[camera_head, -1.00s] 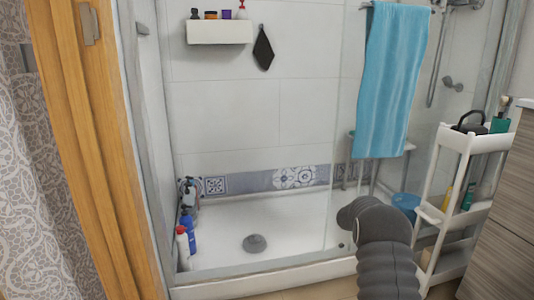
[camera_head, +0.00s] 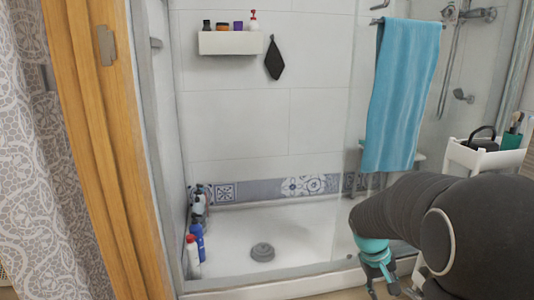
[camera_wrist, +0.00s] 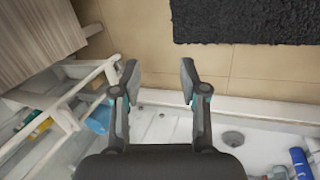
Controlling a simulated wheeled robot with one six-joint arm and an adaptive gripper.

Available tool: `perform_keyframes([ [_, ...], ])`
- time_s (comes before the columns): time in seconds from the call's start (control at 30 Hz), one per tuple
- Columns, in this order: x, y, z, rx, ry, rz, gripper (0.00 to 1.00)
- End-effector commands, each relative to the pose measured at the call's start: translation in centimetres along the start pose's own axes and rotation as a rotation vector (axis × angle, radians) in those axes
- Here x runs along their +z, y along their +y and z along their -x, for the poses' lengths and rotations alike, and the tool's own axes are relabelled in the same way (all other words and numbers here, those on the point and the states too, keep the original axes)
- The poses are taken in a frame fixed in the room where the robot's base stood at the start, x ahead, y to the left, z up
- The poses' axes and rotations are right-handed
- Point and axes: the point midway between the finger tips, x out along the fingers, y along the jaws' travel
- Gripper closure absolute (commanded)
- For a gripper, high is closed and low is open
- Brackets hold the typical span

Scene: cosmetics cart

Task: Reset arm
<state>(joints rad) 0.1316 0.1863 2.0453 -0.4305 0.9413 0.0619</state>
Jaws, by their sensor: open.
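My gripper (camera_wrist: 160,85) is open and empty in the wrist view, its two fingers spread over the tan floor near the edge of the shower tray. In the head view my dark arm reaches in from the right, and part of my gripper (camera_head: 380,280) shows low at the bottom edge, in front of the shower tray. The fingertips are cut off there. The white cart (camera_head: 487,158) stands at the right, mostly hidden behind my arm. In the wrist view the cart (camera_wrist: 70,118) is to the left of my gripper, apart from it.
A shower tray (camera_head: 300,225) with a drain and several bottles (camera_head: 194,250) lies ahead. A blue towel (camera_head: 400,95) hangs on the glass. A wooden door frame (camera_head: 95,150) is at the left. A dark mat (camera_wrist: 250,20) and a blue bucket (camera_wrist: 97,120) show in the wrist view.

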Motion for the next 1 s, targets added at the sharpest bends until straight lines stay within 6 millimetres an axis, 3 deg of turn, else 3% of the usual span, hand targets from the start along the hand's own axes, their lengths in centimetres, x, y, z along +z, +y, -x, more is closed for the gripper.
perform_keyframes([
  [0.03,1.4,-0.6,1.8,-0.027,0.021,-0.012,0.57],
  [0.2,5.5,-3.2,5.8,-0.121,0.084,-0.053,0.57],
  [0.6,14.4,-7.7,13.4,-0.292,0.262,-0.143,0.57],
  [0.8,17.9,-8.4,16.8,-0.325,0.374,-0.159,0.57],
  [1.0,19.5,-7.8,20.2,-0.32,0.489,-0.157,0.57],
])
